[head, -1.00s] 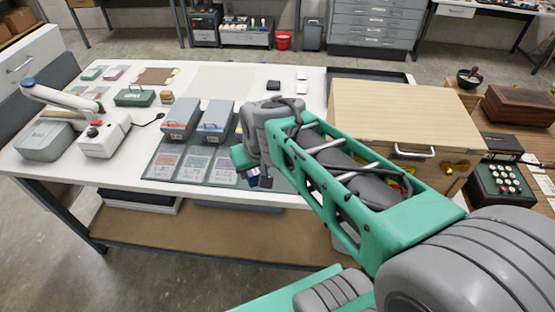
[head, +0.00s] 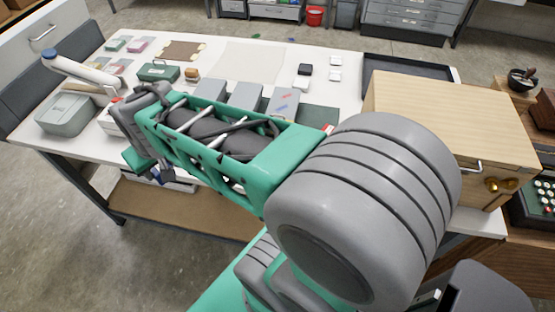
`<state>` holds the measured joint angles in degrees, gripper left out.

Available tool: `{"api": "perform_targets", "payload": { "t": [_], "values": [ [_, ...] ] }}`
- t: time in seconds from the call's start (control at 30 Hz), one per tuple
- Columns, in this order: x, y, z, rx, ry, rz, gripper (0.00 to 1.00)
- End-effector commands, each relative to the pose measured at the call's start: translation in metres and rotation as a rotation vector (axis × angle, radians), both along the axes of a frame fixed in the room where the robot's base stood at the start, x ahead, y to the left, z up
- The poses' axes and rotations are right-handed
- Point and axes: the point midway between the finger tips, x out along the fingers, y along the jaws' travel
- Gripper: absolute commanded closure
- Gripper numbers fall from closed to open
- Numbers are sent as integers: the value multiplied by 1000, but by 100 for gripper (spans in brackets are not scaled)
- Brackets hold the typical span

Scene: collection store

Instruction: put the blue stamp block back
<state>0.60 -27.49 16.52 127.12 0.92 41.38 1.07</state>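My gripper (head: 152,170) hangs at the front left edge of the white table (head: 345,90), at the end of my arm. Its fingers point down and are partly hidden by its own body, so I cannot tell whether they are open or shut. A small dark blue patch shows by the fingers, but I cannot tell whether it is the blue stamp block. No blue stamp block is clear elsewhere. Three grey boxes (head: 246,95) stand in a row behind my arm; the right one has blue and red marks. My arm hides their fronts and part of the mat (head: 318,118).
Back left are small green (head: 115,44) and pink (head: 138,46) blocks and a green case (head: 158,71). A grey box (head: 66,114) stands at the left edge. A wooden chest (head: 450,110) and a dark tray (head: 405,66) fill the right. The back middle is mostly clear.

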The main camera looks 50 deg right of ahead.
Motion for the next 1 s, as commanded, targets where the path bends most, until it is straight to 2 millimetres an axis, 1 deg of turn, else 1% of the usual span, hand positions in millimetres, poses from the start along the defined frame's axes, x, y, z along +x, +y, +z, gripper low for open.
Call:
{"api": "perform_targets", "payload": {
  "t": [0.07, 0.17, 0.2, 0.27, 0.3, 0.37, 0.4, 0.47, 0.5, 0.57, 0.6, 0.67, 0.7, 0.8, 0.9, 1.0],
  "values": [
    [-5, -17, -1, -1, -1, -80, 83],
    [-18, -50, -5, -1, 1, -250, 83],
    [-26, -65, -7, -1, 2, -337, 83],
    [-40, -90, -10, -2, 0, -481, 83],
    [-51, -107, -12, -2, -1, -583, 83],
    [-70, -132, -15, -2, 0, -745, 83],
    [-86, -149, -18, -3, 1, -860, 83],
    [-112, -172, -20, -3, 2, -1041, 83],
    [-131, -187, -22, -3, 2, -1164, 82],
    [-161, -207, -24, -4, 1, -1350, 82],
    [-182, -217, -25, -5, 2, -1474, 82],
    [-214, -230, -27, -5, 1, -1657, 82],
    [-234, -236, -27, -5, 0, -1767, 82],
    [-277, -244, -29, -4, 0, -2001, 82],
    [-304, -246, -29, -3, -2, -2154, 82],
    [-317, -247, -31, -3, -1, -2230, 82]
  ]
}}
